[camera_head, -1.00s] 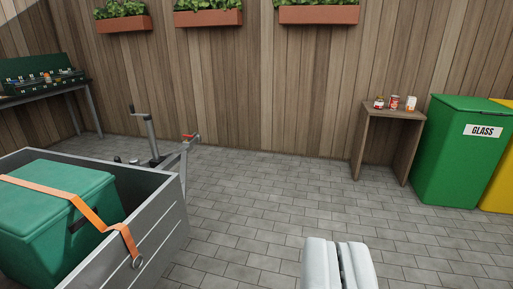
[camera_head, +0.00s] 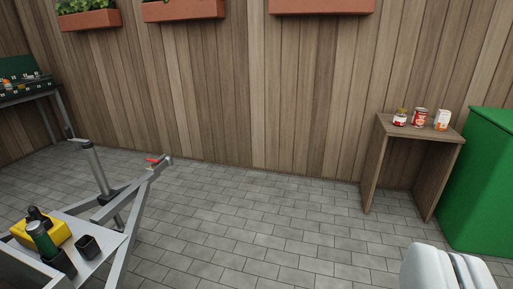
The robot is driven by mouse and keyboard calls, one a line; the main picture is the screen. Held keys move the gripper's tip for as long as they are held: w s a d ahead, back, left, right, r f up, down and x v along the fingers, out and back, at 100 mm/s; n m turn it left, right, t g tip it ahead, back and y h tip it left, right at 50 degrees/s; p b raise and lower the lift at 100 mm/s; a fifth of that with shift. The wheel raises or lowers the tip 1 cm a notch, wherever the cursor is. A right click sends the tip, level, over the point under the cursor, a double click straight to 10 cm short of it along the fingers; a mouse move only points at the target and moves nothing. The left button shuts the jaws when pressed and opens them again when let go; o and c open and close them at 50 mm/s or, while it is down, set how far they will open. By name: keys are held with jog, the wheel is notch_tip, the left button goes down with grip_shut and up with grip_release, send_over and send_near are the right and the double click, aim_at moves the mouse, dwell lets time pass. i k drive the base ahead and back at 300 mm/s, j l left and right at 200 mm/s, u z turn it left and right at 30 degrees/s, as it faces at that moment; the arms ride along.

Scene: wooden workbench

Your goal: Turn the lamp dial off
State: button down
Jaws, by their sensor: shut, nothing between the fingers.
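No lamp and no dial can be made out in the camera view. My gripper (camera_head: 456,268) shows at the bottom right, pale and blocky, its two fingers shut with nothing between them. It is above the paved floor and apart from everything else. A dark green workbench (camera_head: 24,93) with small items on it stands at the far left, partly cut off by the picture edge; its items are too small to tell.
A grey trailer drawbar (camera_head: 130,207) with a yellow item (camera_head: 42,231) fills the lower left. A small wooden table (camera_head: 385,128) with jars and cartons stands right, beside a green bin (camera_head: 484,180). Planters hang on the wooden wall (camera_head: 230,90). The paved floor (camera_head: 250,210) between is clear.

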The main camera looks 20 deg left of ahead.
aim_at(29, 219)
jog(key=i+l+z, duration=0.3)
jog(key=i, duration=0.3)
jog(key=i+z, duration=0.35)
jog(key=i, duration=0.2)
jog(key=u, duration=3.4)
